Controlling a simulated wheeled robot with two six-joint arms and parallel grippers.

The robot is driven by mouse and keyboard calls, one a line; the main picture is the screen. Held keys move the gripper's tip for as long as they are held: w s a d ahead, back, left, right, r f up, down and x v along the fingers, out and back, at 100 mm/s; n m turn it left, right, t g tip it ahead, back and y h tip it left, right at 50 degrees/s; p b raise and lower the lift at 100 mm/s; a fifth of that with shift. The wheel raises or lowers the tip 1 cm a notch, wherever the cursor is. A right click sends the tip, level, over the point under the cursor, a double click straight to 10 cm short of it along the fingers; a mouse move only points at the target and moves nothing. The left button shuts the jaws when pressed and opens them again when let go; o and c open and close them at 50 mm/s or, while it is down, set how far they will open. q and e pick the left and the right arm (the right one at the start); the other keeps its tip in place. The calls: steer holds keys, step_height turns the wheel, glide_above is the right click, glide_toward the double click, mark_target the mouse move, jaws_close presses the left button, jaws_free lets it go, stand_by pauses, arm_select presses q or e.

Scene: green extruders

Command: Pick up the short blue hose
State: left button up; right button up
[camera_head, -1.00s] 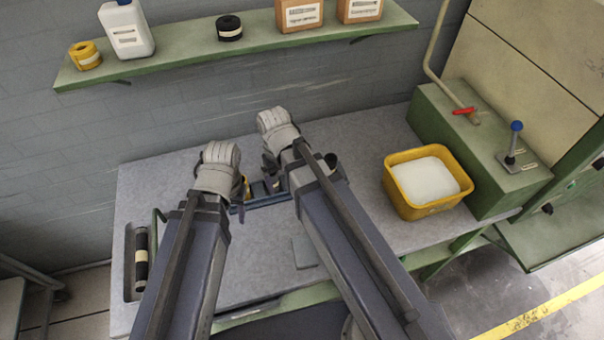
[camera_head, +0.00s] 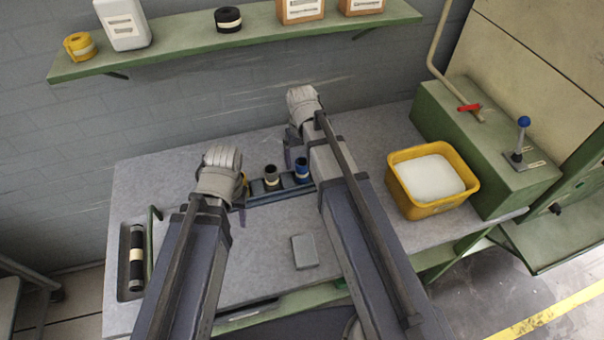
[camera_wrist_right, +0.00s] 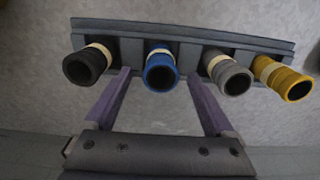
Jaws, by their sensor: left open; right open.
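The short blue hose (camera_head: 302,170) stands in a dark rack (camera_head: 266,193) on the grey workbench. In the right wrist view, the blue hose (camera_wrist_right: 160,70) has a pale band and shows its open end. My right gripper (camera_head: 293,145) is open and empty beside the blue hose in the head view. In the wrist view, the fingertips of my right gripper (camera_wrist_right: 158,78) lie to either side of the blue hose without closing on it. My left gripper (camera_head: 236,192) is open at the left end of the rack; its fingers are mostly hidden.
In the wrist view the rack also holds a black hose (camera_wrist_right: 88,64), a grey hose (camera_wrist_right: 230,74) and a yellow hose (camera_wrist_right: 284,78). A yellow tub (camera_head: 405,197) stands right on the bench. A grey block (camera_head: 304,251) lies in front. A shelf (camera_head: 180,52) hangs above.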

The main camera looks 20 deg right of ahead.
mark_target(302, 171)
arm_select(q)
steer(key=shift+f, duration=0.1)
step_height(302, 171, down, 5)
steer(key=b, duration=0.5)
arm_select(e)
steer(key=f, duration=0.5)
steer(key=shift+s+f, duration=0.1)
steer(key=shift+s, duration=0.1)
jaws_close()
